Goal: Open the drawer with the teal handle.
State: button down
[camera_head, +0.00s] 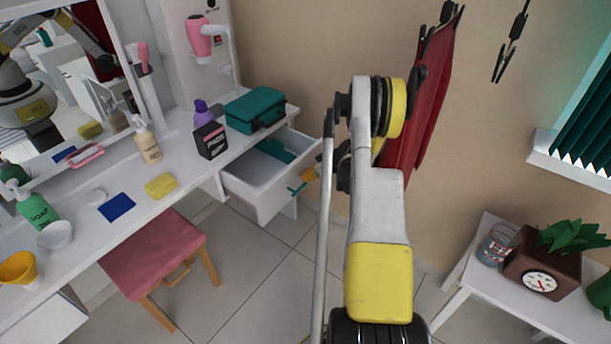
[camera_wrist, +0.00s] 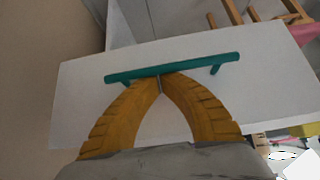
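The drawer (camera_head: 262,197) under the right end of the white vanity table stands pulled out, its inside showing. Its teal bar handle (camera_head: 296,188) is on the white front panel; in the wrist view the handle (camera_wrist: 190,66) runs across the panel. My gripper (camera_wrist: 160,78) has yellow-orange fingers with tips together at the lower edge of the bar, left of its middle. I cannot tell whether the tips are behind the bar or only against it. In the head view my gripper (camera_head: 309,175) is at the handle, partly hidden by my arm.
A pink stool (camera_head: 155,253) is left of the drawer. Red cloth (camera_head: 425,95) hangs behind my arm. A white side table (camera_head: 490,285) stands right. Tiled floor before the drawer is clear.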

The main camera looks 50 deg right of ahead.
aim_at(305, 183)
jog(key=c, duration=2)
grip_release()
notch_tip(305, 183, up, 9)
jog(key=shift+r, duration=0.15)
jog(key=o, duration=0.5)
jog(key=shift+r, duration=0.25)
jog(key=m, duration=0.1)
jog(key=m+g+p, duration=0.1)
jog(key=shift+s+a+m, duration=0.1)
jog(key=shift+a+m, duration=0.2)
jog(key=shift+a, duration=0.1)
jog(key=f+m+g, duration=0.1)
jog(key=f+m, duration=0.2)
jog(key=m, duration=0.2)
jog(key=s+a+f+m+g, duration=0.1)
jog(key=f+m+g, duration=0.1)
jog(key=m, duration=0.3)
jog(key=f+m+g+b, duration=0.1)
jog(key=f+m+g, duration=0.1)
jog(key=f+m, duration=0.3)
jog(key=shift+s+a+f+m, duration=0.1)
jog(key=shift+s+a+m, duration=0.2)
jog(key=shift+a, duration=0.1)
jog(key=shift+c, duration=0.2)
grip_shut()
